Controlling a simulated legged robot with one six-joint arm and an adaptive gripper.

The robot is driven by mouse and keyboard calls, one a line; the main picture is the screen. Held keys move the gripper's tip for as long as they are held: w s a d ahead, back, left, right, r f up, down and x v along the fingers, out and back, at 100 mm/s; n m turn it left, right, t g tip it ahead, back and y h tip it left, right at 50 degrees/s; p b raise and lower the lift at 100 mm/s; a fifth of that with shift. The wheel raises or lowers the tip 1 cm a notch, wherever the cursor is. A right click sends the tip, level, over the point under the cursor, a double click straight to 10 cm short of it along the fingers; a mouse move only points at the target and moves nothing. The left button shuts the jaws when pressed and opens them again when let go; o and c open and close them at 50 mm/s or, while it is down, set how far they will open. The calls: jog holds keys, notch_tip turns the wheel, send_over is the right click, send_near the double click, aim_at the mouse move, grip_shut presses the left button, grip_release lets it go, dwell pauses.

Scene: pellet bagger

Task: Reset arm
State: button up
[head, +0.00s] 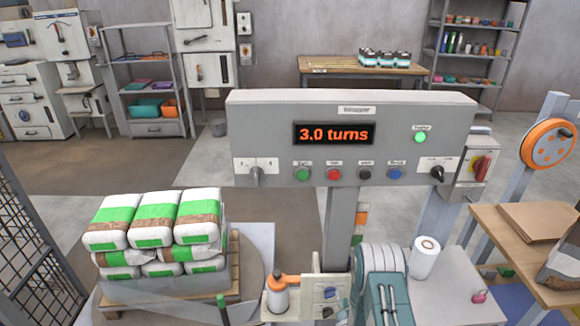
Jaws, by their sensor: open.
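I cannot make out my gripper or its fingertips in the head view. A grey control panel (258,120) stands upright in the middle on a post. Its display (334,133) reads "3.0 turns" in orange. Below it are green (303,175), red (333,174), dark and blue (394,174) buttons, with a black knob (437,174) at the right and a small lever (256,174) at the left. A green lamp (420,137) is lit. A grey and teal ribbed form (381,262) rises at the bottom edge; I cannot tell what it is.
White, green-banded bags (154,219) are stacked on a wooden pallet (233,268) at left, beside a mesh fence (35,255). A wooden table (497,232) stands at right. Floor behind the panel is clear.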

jog(key=w+r+n+g, duration=0.1)
jog(key=w+r, duration=0.1)
jog(key=r, duration=0.3)
jog(key=w+r+n+g, duration=0.1)
jog(key=w+r, duration=0.1)
jog(key=r, duration=0.3)
jog(key=w+r+n, duration=0.1)
jog(key=r, duration=0.5)
jog(key=shift+w+a+r+g, duration=0.1)
jog(key=shift+w+g, duration=0.3)
jog(key=s+a+r+n+g, duration=0.1)
jog(key=s+r+n+g, duration=0.1)
jog(key=s+r, duration=0.6)
jog(key=s+r+n+g, duration=0.2)
jog(key=s+r, duration=0.1)
jog(key=r, duration=0.9)
jog(key=s+r+n+g, duration=0.2)
jog(key=s+r, duration=0.1)
jog(key=s, duration=0.9)
jog(key=s+a+r+n+g, duration=0.1)
jog(key=s+r, duration=0.3)
jog(key=s, duration=0.9)
jog(key=shift+s+r+n+g, duration=0.25)
jog(key=shift+n+g, duration=0.25)
jog(key=shift+g, duration=0.2)
jog(key=shift+a, duration=0.1)
